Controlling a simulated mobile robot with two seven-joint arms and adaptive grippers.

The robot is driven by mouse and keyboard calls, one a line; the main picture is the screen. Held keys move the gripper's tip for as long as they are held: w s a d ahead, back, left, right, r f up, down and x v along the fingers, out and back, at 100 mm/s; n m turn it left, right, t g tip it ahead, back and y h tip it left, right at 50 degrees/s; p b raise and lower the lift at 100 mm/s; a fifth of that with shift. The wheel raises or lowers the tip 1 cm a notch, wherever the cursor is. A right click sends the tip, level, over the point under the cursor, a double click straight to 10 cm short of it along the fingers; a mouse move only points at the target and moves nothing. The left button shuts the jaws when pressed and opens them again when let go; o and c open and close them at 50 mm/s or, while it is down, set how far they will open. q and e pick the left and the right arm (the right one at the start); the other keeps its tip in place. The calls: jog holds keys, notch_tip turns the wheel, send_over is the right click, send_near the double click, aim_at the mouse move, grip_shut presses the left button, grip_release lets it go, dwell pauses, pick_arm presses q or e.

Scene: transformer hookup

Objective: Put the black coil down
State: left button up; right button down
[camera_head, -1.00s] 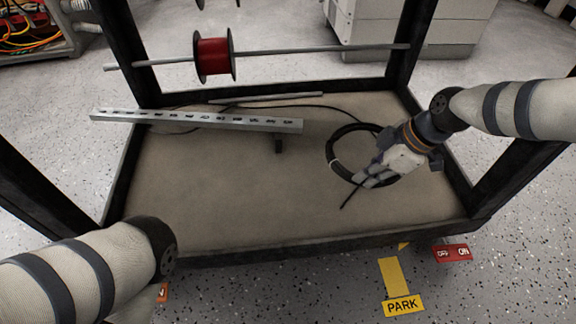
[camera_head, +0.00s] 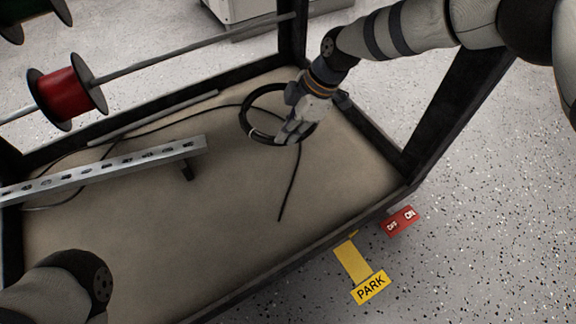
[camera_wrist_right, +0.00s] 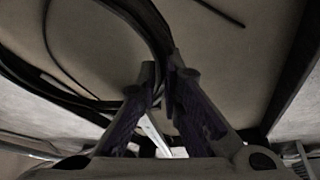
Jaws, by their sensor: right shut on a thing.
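The black coil (camera_head: 246,122) is a loop of dark cable with a loose tail hanging toward the front of the cart's tan bed (camera_head: 230,215). My right gripper (camera_head: 289,134) is shut on the coil's near right side. In the right wrist view the coil (camera_wrist_right: 158,38) passes between the fingertips (camera_wrist_right: 162,78). I cannot tell whether the coil touches the bed or hangs just above it. My left arm shows at the lower left, but its gripper is outside the picture.
A red spool (camera_head: 68,92) sits on a rod (camera_head: 190,52) above. Black frame posts (camera_head: 455,105) border the cart. A yellow PARK tag (camera_head: 370,287) and a red OFF/ON tag (camera_head: 401,221) are at the front.

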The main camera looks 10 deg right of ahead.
aim_at(318, 201)
jog(key=s+d+f, duration=0.2)
jog(key=s, duration=0.1)
jog(key=s+d+f, duration=0.4)
jog(key=s+f, duration=0.1)
jog(key=shift+s+b, duration=0.3)
jog(key=shift+b, duration=0.1)
jog(key=shift+s+d+f+b, duration=0.3)
jog(key=shift+s+f, duration=0.2)
jog(key=shift+f, duration=0.15)
jog(key=shift+s+d+f+b, duration=0.15)
jog(key=shift+s+d+f, duration=0.1)
jog(key=shift+s+f, duration=0.3)
jog(key=shift+w+a+f+b, duration=0.1)
jog(key=shift+w+f+b, duration=0.15)
jog(key=shift+f+b, duration=0.5)
jog(key=shift+f, duration=0.55)
jog(key=shift+f, duration=0.25)
jog(key=c, duration=1.8)
grip_release()
